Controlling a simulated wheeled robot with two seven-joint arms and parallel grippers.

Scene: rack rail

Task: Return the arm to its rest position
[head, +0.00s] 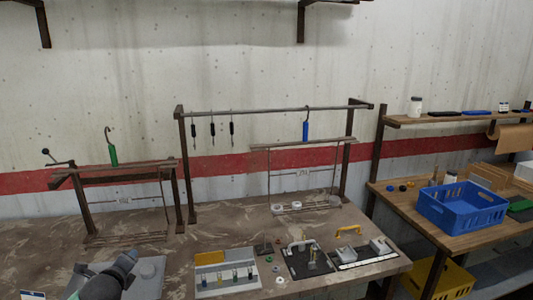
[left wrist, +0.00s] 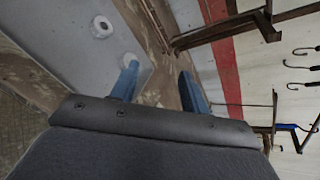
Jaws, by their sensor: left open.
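My left arm (head: 112,277) comes in at the bottom left of the head view, low over the bench beside a grey plate (head: 147,275). Its fingers cannot be made out clearly there. In the left wrist view my left gripper (left wrist: 160,85) shows two blue fingers spread apart with nothing between them. The grey plate (left wrist: 90,48) with white round parts lies behind one finger. My right gripper is in neither view.
A tall rack rail (head: 275,109) carries several hanging hooked tools, one of them blue (head: 306,130). A lower rack (head: 120,168) stands at left with a green-handled hook (head: 113,155). Trays of parts (head: 228,278) lie at the bench front. A blue crate (head: 460,205) sits on the right table.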

